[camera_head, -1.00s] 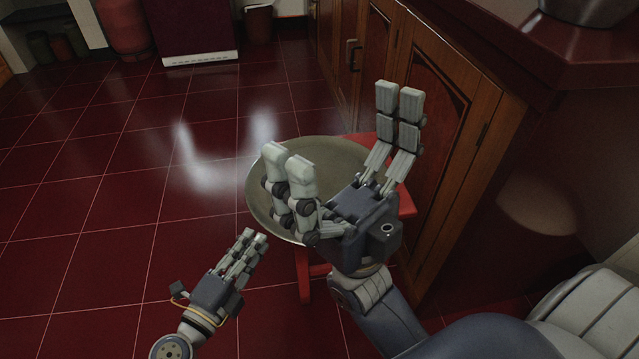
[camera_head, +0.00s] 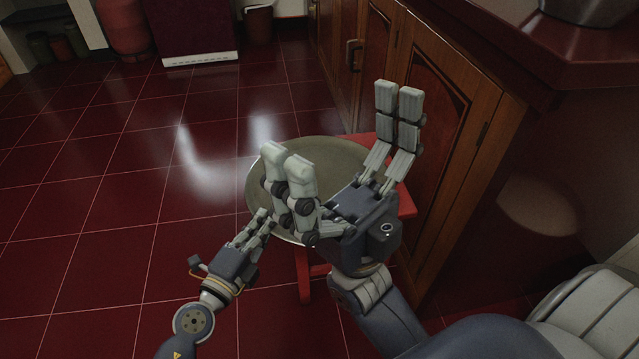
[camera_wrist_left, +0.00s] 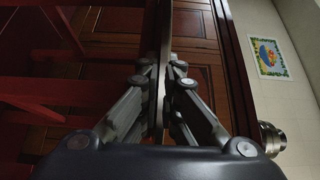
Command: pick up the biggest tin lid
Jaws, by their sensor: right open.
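The biggest tin lid in sight is a large round dull grey disc (camera_head: 335,160), lying flat on a red stool (camera_head: 400,200) in the head view. My right gripper (camera_head: 345,130) is open, its fingers spread above the lid and hiding part of it. My left gripper (camera_head: 262,218) is at the lid's lower left rim, its fingertips partly hidden behind the right gripper's fingers.
Wooden cabinets (camera_head: 455,110) with a dark red counter (camera_head: 560,50) stand close on the right. The tiled red floor (camera_head: 100,200) is clear on the left. A red gas cylinder (camera_head: 124,28) and a bin (camera_head: 258,24) stand at the back.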

